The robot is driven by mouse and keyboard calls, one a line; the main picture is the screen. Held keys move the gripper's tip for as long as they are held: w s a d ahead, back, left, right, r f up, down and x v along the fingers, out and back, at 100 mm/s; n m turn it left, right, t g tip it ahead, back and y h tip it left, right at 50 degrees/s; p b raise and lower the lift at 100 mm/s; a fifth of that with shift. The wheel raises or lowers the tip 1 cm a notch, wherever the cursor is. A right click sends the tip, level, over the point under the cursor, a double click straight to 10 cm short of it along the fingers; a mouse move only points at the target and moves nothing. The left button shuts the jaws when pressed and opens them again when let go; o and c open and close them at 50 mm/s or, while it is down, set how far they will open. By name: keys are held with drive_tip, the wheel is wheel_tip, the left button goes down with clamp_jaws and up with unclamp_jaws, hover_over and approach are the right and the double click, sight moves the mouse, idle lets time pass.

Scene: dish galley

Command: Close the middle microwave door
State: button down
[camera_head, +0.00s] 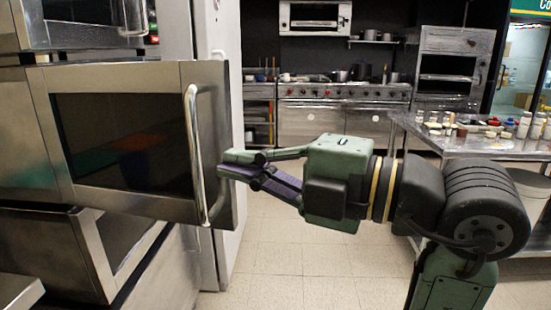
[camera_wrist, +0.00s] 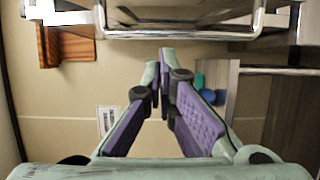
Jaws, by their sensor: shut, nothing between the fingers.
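The middle microwave door (camera_head: 130,74) is a steel-framed panel with a dark window, at left in the head view. It appears swung out from the microwave stack; I cannot tell exactly how far. Its vertical bar handle (camera_head: 196,150) is near its right edge. My gripper (camera_head: 224,164) is just right of the handle, by the door's right edge, with its fingertips pointing left. It is shut and empty. I cannot tell if it touches the door. In the wrist view the fingers (camera_wrist: 165,65) meet at the tips below a steel bar.
An upper microwave (camera_head: 95,36) and a lower microwave (camera_head: 85,250) sit above and below the door. At right is a steel table (camera_head: 480,147) with bottles and small items. A range (camera_head: 340,93) stands at the back. Tiled floor (camera_head: 300,262) is open in the middle.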

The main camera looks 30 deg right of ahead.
sight(231, 147)
drive_tip(key=shift+w+d+p, duration=0.2)
drive_tip(key=shift+w+p, duration=0.2)
drive_tip(key=shift+w, duration=1.1)
drive_tip(key=shift+w+d+p, duration=0.15)
drive_tip(key=shift+w+p, duration=0.2)
drive_tip(key=shift+w, duration=1.1)
